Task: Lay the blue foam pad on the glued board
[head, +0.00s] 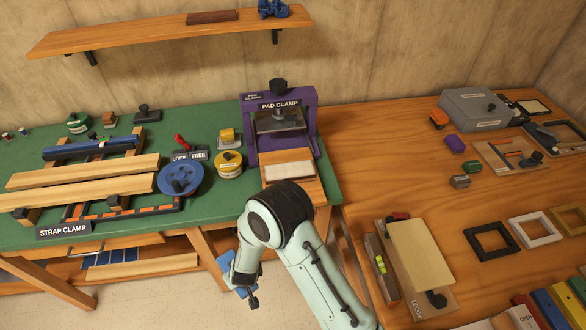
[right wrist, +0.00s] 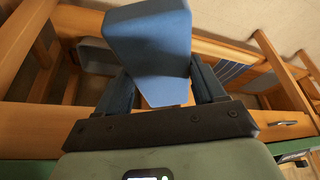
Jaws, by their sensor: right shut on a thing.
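The blue foam pad (right wrist: 155,50) is held between the fingers of my right gripper (right wrist: 160,88), which is shut on it. In the head view the pad (head: 236,288) shows partly beside my right gripper (head: 246,284), low in front of the green table's edge. The board with a pale, glue-like patch (head: 290,171) lies at the front of the purple pad clamp (head: 251,130), above and right of the gripper in the picture. The clamp's pressing plate (head: 280,121) stands behind the board. My left gripper is not in view.
The green bench (head: 205,208) carries a strap clamp with wooden strips (head: 85,171), a blue wheel (head: 180,178) and a yellow tin (head: 229,164). A wooden table (head: 385,150) on the right holds frames and a grey box (head: 480,105). A lower shelf (head: 125,268) lies under the bench.

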